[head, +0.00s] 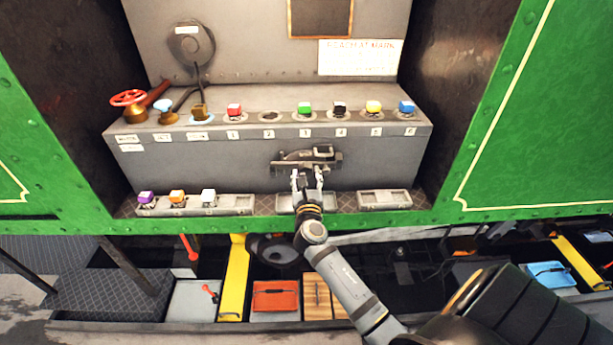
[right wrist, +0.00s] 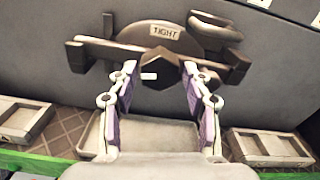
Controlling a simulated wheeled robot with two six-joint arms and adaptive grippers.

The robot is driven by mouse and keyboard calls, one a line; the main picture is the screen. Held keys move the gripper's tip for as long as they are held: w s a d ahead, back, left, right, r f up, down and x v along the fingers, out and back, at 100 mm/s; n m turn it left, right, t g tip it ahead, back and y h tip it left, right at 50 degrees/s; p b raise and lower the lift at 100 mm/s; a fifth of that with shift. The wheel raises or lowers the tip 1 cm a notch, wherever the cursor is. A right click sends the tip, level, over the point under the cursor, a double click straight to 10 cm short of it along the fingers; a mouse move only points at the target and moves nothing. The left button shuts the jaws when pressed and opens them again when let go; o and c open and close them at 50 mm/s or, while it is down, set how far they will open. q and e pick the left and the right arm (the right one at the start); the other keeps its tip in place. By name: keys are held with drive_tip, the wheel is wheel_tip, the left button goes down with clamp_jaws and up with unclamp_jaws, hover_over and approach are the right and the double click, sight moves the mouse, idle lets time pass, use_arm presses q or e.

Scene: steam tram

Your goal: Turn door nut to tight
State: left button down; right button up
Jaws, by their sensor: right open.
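The door nut (right wrist: 160,72) is a dark hexagon on the grey front panel, with a small white mark at its lower left. A curved plate above it carries the label TIGHT (right wrist: 167,33). The nut's assembly (head: 322,155) shows in the head view at the middle of the panel. My right gripper (head: 307,175) is in front of the nut. In the right wrist view, the right gripper (right wrist: 159,78) is open, with one finger on each side of the nut. I cannot tell whether the fingers touch it. My left gripper is not in view.
A shelf above holds several coloured knobs, with a red handwheel (head: 128,98) at its left. Low trays stand below the nut: a left tray (head: 232,205) with three knobs and a right tray (head: 385,199). Green side panels (head: 520,120) flank the recess.

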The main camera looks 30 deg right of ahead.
drive_tip(key=c, duration=0.9)
drive_tip(key=shift+m, duration=0.3)
drive_tip(key=m, duration=0.3)
drive_tip(key=shift+b, duration=0.4)
drive_tip(key=m+b, duration=0.1)
drive_tip(key=m, duration=0.2)
drive_tip(key=shift+f+m, duration=0.1)
drive_tip(key=shift+m, duration=0.2)
drive_tip(key=m+b, duration=0.2)
drive_tip(key=m, duration=0.4)
drive_tip(key=shift+b, duration=0.3)
drive_tip(key=m+b, duration=0.1)
drive_tip(key=m, duration=0.2)
drive_tip(key=shift+m+b, duration=0.3)
drive_tip(key=shift+m, duration=0.1)
drive_tip(key=shift+m+b, duration=0.6)
drive_tip(key=shift+m, duration=1)
